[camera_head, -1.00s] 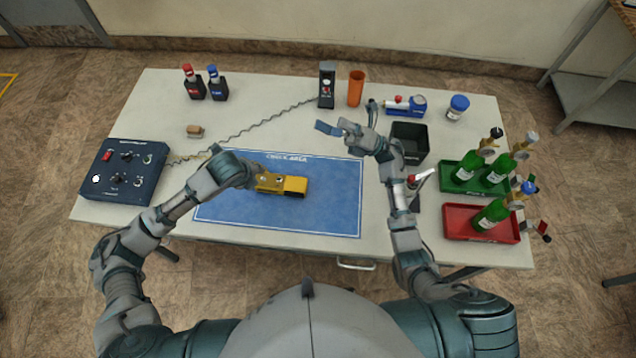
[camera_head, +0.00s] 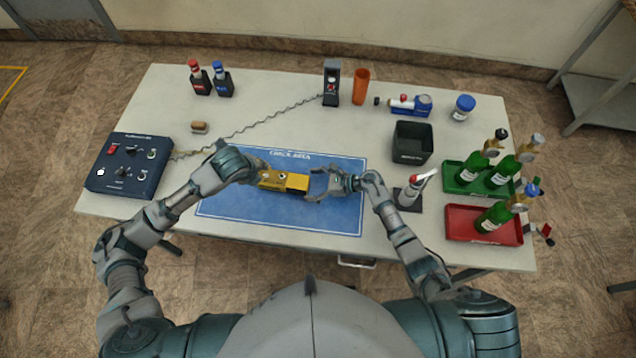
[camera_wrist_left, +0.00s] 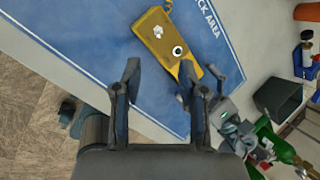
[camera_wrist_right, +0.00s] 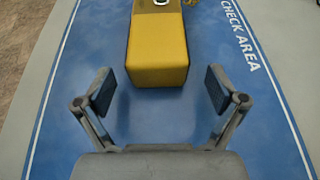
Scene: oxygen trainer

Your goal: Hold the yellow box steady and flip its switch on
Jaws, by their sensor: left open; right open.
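The yellow box (camera_head: 290,183) lies flat on the blue check-area mat (camera_head: 230,207). In the left wrist view the yellow box (camera_wrist_left: 163,40) shows a white marking and a round dark-centred part on top. In the right wrist view the box (camera_wrist_right: 157,60) points its plain end at my right gripper. My right gripper (camera_wrist_right: 157,88) is open, its fingers spread to either side of that end, apart from it. My left gripper (camera_wrist_left: 165,75) is open at the box's left end; in the head view its hand hides that end. I cannot make out the switch position.
A dark blue control box (camera_head: 128,165) stands at the left, with a coiled cord running to a black device (camera_head: 331,82). A black bin (camera_head: 412,142), a green tray (camera_head: 452,184) and a red tray (camera_head: 455,227) with bottles stand at the right. The front of the mat is clear.

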